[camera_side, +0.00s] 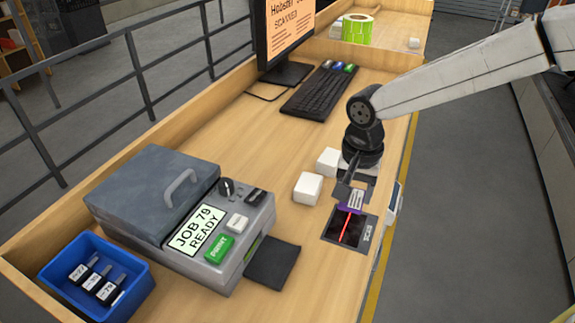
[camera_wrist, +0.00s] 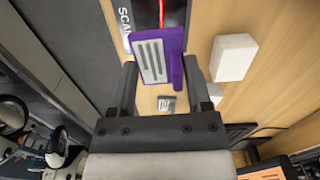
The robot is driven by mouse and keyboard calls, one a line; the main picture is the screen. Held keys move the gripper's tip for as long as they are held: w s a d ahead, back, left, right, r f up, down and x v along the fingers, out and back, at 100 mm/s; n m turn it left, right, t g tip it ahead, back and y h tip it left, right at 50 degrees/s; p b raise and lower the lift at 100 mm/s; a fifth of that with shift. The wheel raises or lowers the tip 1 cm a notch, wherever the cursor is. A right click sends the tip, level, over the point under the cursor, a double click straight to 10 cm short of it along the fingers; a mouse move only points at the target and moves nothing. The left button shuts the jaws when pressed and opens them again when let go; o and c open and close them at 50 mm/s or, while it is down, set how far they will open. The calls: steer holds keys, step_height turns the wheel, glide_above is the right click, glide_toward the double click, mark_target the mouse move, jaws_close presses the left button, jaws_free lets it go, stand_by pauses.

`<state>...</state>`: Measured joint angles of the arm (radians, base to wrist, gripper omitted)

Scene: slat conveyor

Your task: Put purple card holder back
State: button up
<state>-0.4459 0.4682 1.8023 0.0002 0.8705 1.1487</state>
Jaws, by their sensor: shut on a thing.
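The purple card holder (camera_side: 343,207) is held in my gripper (camera_side: 352,188) above the dark scanner window (camera_side: 341,234) near the desk's right edge. A red scan line shows on the window just below it. In the wrist view the purple card holder (camera_wrist: 172,42) with its grey striped label sits between the fingers of my gripper (camera_wrist: 160,70), which are shut on it. The holder's upper end reaches toward the strip marked SCAN. Its exact height above the window is hard to tell.
White blocks (camera_side: 308,188) stand beside my gripper. A grey machine (camera_side: 240,235) with a JOB 79 READY display and a blue bin (camera_side: 140,297) of several labelled black items stand at left. A keyboard (camera_side: 325,92) and monitor (camera_side: 285,30) are behind. Bare desk lies between.

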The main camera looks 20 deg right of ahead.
steer(key=shift+s+d+r, duration=0.1)
steer(key=shift+d+r, duration=0.2)
steer(key=shift+d, duration=0.2)
steer(key=s+d+r+m, duration=0.1)
steer(key=s+d+r, duration=0.3)
steer(key=d, duration=0.5)
steer(key=shift+s+d+r, duration=0.3)
steer(key=shift+r, duration=0.2)
glide_above(358, 187)
steer(key=s, duration=0.1)
step_height(358, 187, down, 9)
steer(key=shift+r, duration=0.15)
steer(key=shift+w+f, duration=0.25)
steer(key=shift+f, duration=0.05)
steer(key=shift+f, duration=0.1)
steer(key=shift+w+f, duration=0.2)
steer(key=shift+f, duration=1.55)
